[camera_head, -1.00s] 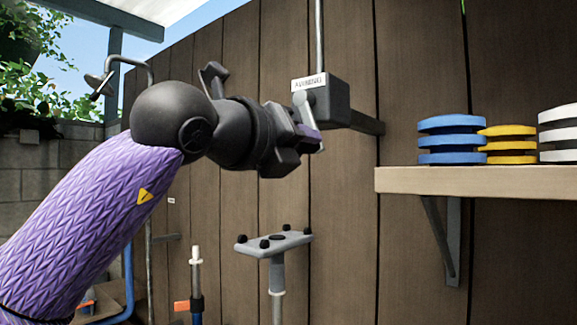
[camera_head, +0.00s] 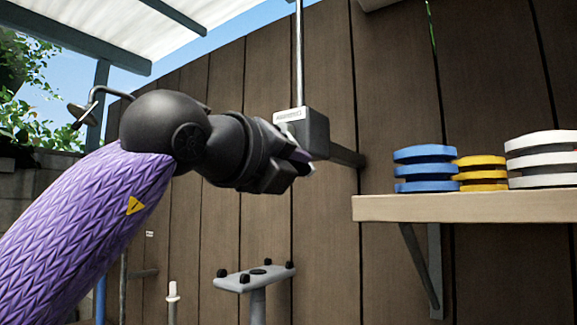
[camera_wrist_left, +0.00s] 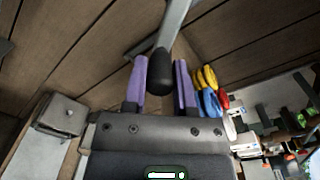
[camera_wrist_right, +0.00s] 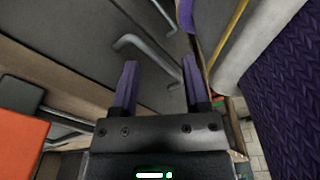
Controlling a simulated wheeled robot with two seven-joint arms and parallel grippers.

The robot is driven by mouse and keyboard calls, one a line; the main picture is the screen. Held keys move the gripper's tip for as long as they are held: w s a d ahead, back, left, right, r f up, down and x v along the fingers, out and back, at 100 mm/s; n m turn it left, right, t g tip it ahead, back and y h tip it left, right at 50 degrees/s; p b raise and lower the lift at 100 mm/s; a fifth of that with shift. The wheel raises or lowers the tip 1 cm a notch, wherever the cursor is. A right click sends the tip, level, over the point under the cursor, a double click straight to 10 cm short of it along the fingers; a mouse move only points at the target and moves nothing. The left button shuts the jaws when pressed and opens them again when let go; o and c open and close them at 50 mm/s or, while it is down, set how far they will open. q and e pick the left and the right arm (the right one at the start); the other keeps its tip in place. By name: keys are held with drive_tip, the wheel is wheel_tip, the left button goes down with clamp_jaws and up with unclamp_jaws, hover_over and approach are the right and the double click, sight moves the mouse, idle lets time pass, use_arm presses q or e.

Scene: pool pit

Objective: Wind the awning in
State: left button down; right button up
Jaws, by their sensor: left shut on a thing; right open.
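The grey awning box (camera_head: 315,132) is fixed to the wooden wall, with a small label and a thin metal rod rising from it. My left gripper (camera_head: 306,164) is in front of and just below the box. In the left wrist view, the black knob (camera_wrist_left: 160,68) of the crank handle (camera_wrist_left: 176,25) sits between the purple fingers, which are shut on it. The pale awning (camera_head: 140,35) shows overhead at upper left, with blue-grey beams. My right gripper (camera_wrist_right: 157,85) shows only in its wrist view, open, with nothing between its fingers.
A wooden shelf (camera_head: 470,207) at right holds blue discs (camera_head: 425,171), yellow discs (camera_head: 480,173) and white discs (camera_head: 541,160). A grey stand (camera_head: 255,279) is below the left gripper. In the right wrist view, a bent metal handle (camera_wrist_right: 150,48) is beyond the fingers.

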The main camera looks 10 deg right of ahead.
use_arm(q)
drive_tip(key=shift+c, duration=2.3)
unclamp_jaws()
drive_tip(key=shift+r, duration=0.1)
drive_tip(key=shift+o, duration=0.3)
drive_tip(key=shift+s+a, duration=0.15)
drive_tip(key=shift+a, duration=0.05)
drive_tip(key=b+v, duration=0.4)
drive_tip(key=v, duration=0.5)
drive_tip(key=shift+s+a, duration=0.15)
drive_tip(key=shift+s, duration=0.05)
